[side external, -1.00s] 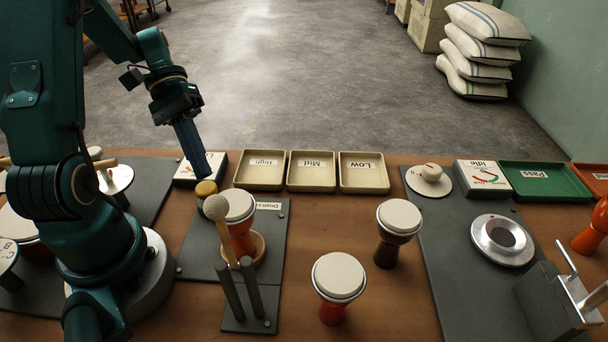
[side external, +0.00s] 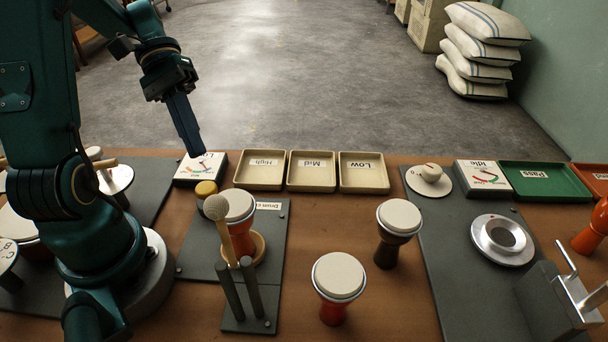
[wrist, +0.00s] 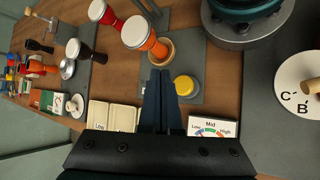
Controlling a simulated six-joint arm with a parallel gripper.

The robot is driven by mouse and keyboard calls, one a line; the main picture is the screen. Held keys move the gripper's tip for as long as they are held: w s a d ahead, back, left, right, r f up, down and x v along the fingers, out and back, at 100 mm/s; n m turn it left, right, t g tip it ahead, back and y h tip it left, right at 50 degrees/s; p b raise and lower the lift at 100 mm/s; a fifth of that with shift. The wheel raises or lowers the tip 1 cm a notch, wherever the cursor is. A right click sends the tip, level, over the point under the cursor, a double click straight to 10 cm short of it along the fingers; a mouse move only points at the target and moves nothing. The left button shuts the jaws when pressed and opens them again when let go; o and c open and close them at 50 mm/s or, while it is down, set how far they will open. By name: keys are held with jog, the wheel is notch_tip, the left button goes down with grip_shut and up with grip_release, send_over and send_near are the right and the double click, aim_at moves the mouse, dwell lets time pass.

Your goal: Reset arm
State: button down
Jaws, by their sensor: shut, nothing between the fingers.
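My gripper (side external: 190,138) is shut and empty, held in the air above the back edge of the table, over the dial box (side external: 199,169). An orange drum (side external: 239,214) with a pale head stands in a wooden ring on the dark plate, beside a mallet (side external: 216,208) resting upright at a two-post stand.
Three beige trays (side external: 312,187) line the back of the table. A green tray (side external: 544,194), a knob (side external: 431,173) and a metal ring (side external: 502,240) are at right.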

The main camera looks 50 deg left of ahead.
jog(key=s+d+r+m+t+y, duration=0.2)
jog(key=d+r+m+t+y, duration=0.1)
jog(key=d+m+t+y, duration=0.4)
jog(key=shift+d+r+y, duration=0.15)
jog(key=shift+d+y, duration=0.85)
